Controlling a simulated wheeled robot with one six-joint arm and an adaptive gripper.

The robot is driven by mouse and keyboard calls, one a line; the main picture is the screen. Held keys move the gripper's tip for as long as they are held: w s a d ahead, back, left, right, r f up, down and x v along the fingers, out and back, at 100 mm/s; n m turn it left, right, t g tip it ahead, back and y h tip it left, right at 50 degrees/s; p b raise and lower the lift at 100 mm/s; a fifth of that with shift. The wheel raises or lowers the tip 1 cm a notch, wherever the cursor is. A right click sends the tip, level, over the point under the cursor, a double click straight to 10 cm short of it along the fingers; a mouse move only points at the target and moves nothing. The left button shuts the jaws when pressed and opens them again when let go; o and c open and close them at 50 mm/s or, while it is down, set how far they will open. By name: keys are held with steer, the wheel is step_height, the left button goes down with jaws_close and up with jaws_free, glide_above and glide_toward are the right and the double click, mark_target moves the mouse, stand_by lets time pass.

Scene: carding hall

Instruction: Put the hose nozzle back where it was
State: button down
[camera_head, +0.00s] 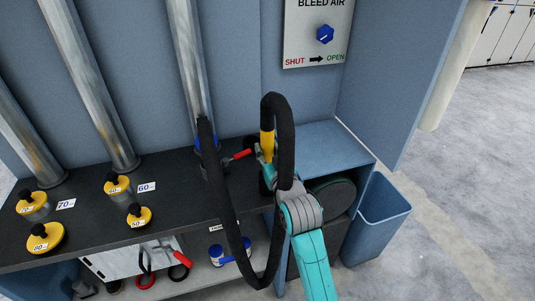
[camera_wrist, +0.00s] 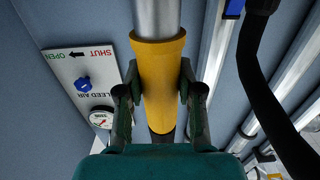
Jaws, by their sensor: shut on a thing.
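The hose nozzle has a yellow collar (camera_head: 267,144) and a black hose (camera_head: 286,125) that arches up from it and loops down past the bench front. In the wrist view the yellow collar (camera_wrist: 160,75) stands between the two dark fingers, with a bare metal tube (camera_wrist: 157,18) on one end and a black part on the other. My gripper (camera_head: 264,160) is shut on the nozzle above the bench's right end; it also shows in the wrist view (camera_wrist: 160,90). The nozzle's metal end is hidden in the head view. I cannot tell which spot is its former place.
A black bench (camera_head: 95,225) holds yellow knobbed weights (camera_head: 45,237) and number cards. A steel pipe (camera_head: 190,60) with a red-handled valve (camera_head: 238,156) stands behind. A bleed-air panel (camera_head: 318,30) hangs on the wall. A blue bin (camera_head: 380,222) stands right, beside open floor.

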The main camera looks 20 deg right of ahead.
steer(key=shift+f, duration=0.65)
steer(key=c, duration=0.7)
jaws_free()
steer(key=shift+f, duration=0.15)
steer(key=shift+c, duration=0.2)
steer(key=shift+s, duration=0.2)
steer(key=s, duration=1.1)
steer(key=shift+s, duration=0.35)
